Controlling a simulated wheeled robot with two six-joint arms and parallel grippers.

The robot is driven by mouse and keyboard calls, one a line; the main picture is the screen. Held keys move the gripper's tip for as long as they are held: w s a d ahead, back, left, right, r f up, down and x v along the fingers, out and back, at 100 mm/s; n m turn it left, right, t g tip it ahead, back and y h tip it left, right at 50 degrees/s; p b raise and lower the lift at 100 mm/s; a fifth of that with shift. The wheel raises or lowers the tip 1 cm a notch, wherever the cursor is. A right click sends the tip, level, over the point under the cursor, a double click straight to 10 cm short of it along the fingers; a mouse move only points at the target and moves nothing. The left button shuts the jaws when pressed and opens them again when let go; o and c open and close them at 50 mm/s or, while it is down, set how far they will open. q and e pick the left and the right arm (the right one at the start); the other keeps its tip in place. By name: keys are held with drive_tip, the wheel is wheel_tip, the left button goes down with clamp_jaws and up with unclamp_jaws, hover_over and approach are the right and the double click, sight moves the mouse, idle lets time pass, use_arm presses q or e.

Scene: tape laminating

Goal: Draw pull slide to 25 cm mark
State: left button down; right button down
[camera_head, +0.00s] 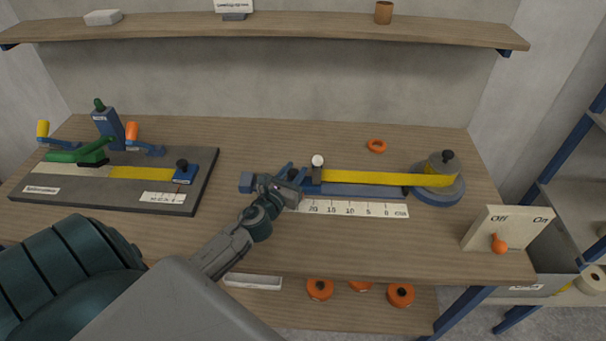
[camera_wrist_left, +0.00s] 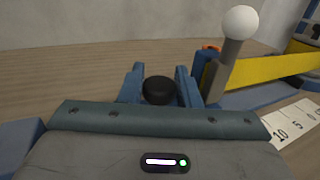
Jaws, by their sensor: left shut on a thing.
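My left gripper (camera_head: 291,177) is shut on the black knob (camera_wrist_left: 158,91) of the pull slide, with one blue finger on each side of it in the left wrist view. The yellow tape (camera_head: 375,178) runs straight from the slide area to the round blue dispenser (camera_head: 439,194) on the right. The white scale (camera_head: 352,208) shows 20, 15, 10, 5 and 0 cm from left to right. My gripper is left of the 20, and it hides the scale's left end, so the 25 mark cannot be read. My right gripper is out of view.
A white-knobbed lever (camera_head: 317,161) stands just right of my gripper, close by. A dark laminating board (camera_head: 205,170) lies at the left. An Off/On switch box (camera_head: 509,229) stands at the front right. An orange ring (camera_head: 376,145) lies behind the tape.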

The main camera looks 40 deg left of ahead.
use_arm(q)
drive_tip(key=shift+s+a, duration=0.3)
drive_tip(key=shift+a, duration=0.1)
drive_tip(key=shift+s+a, duration=0.15)
drive_tip(key=shift+a, duration=0.15)
drive_tip(key=shift+s+a, duration=0.1)
drive_tip(key=shift+a, duration=0.05)
drive_tip(key=c, duration=1.1)
unclamp_jaws()
drive_tip(key=shift+c, duration=0.2)
drive_tip(key=shift+o, duration=0.2)
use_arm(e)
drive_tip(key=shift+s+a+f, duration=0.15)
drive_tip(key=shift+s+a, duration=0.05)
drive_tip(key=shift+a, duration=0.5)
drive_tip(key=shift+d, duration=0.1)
